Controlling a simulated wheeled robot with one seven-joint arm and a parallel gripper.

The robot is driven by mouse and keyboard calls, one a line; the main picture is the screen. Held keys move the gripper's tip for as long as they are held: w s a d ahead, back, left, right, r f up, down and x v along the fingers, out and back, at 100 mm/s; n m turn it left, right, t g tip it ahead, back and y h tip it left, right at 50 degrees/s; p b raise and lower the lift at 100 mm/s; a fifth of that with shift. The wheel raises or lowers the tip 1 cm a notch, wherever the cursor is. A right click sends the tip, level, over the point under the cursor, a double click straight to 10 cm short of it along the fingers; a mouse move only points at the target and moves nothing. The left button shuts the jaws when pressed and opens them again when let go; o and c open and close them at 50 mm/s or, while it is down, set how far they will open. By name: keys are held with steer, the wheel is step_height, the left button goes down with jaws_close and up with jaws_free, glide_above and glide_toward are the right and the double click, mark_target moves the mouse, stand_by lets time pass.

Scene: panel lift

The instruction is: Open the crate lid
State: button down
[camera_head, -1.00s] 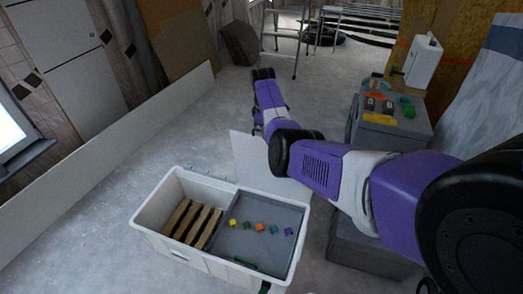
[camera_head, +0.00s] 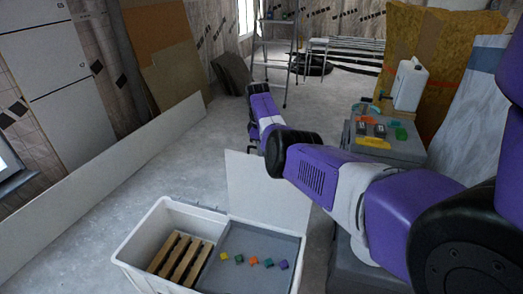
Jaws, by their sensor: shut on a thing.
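The white crate (camera_head: 140,243) stands on the floor at the bottom, its near side cut off by the picture edge. Its pale, flat lid (camera_head: 262,192) stands up steeply at the crate's far edge, so the crate is open. My arm reaches in from the right and covers the lid's upper right part. My gripper (camera_head: 254,143) is mostly hidden behind my arm, at the lid's top edge. It appears shut on that edge; the fingertips are not clear.
Inside the crate are wooden slats (camera_head: 180,260) and a grey tray (camera_head: 262,242) with several small coloured blocks. A grey cabinet (camera_head: 385,150) with tools and a white canister (camera_head: 409,85) stands right. Floor beyond the crate is clear to a stepladder (camera_head: 275,50).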

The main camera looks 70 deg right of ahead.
steer(key=c, duration=1.5)
jaws_free()
step_height(320, 180, up, 8)
steer(key=a+p, duration=0.1)
steer(key=shift+f, duration=0.15)
steer(key=shift+a, duration=0.1)
